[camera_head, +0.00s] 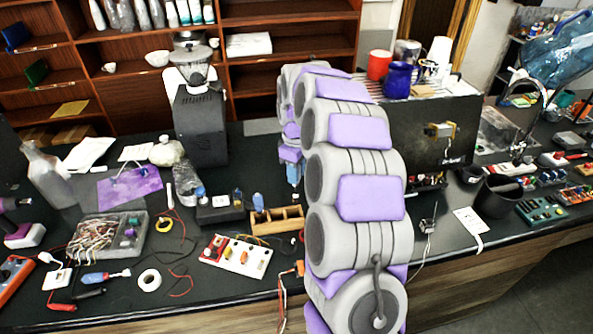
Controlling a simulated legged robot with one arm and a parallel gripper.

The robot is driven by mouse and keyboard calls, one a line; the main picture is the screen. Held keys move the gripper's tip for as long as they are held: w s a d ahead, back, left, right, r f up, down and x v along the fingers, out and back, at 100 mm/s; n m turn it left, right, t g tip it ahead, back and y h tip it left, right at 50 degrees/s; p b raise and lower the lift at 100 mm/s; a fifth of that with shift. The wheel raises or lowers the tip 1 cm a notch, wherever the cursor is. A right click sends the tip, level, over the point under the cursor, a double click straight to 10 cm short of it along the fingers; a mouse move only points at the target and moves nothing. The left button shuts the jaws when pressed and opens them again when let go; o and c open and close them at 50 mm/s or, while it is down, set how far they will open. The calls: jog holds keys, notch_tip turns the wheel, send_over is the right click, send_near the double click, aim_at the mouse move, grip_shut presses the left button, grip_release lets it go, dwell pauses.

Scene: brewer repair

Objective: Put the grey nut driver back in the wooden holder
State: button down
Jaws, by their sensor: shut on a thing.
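The wooden holder (278,220) is a light-brown slotted block on the dark counter, just left of my arm. A blue-handled tool (258,202) stands upright at its left end. My gripper (293,172) is partly hidden behind my arm, above and behind the holder's right end. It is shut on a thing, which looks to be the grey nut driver. The driver's outline is too small and covered to make out, and so is its tilt. The gripper appears apart from the holder.
A red-and-white board (236,255) lies in front of the holder, and a black box (220,209) sits to its left. A dark grinder (200,120) stands behind. The black brewer (440,130) stands right of my arm. Cables lie along the front edge.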

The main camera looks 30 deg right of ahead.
jog(key=shift+a+f, duration=0.3)
jog(key=shift+a, duration=0.1)
jog(key=shift+d+f+b, duration=0.15)
jog(key=shift+f+b, duration=0.15)
jog(key=shift+f, duration=0.75)
jog(key=shift+d+f+b, duration=0.15)
jog(key=shift+f+b, duration=0.15)
jog(key=shift+f, duration=0.75)
jog(key=shift+a+r, duration=0.15)
jog(key=shift+a, duration=0.6)
jog(key=shift+d, duration=0.1)
jog(key=shift+d+p, duration=0.3)
jog(key=shift+d, duration=0.25)
jog(key=shift+a, duration=0.1)
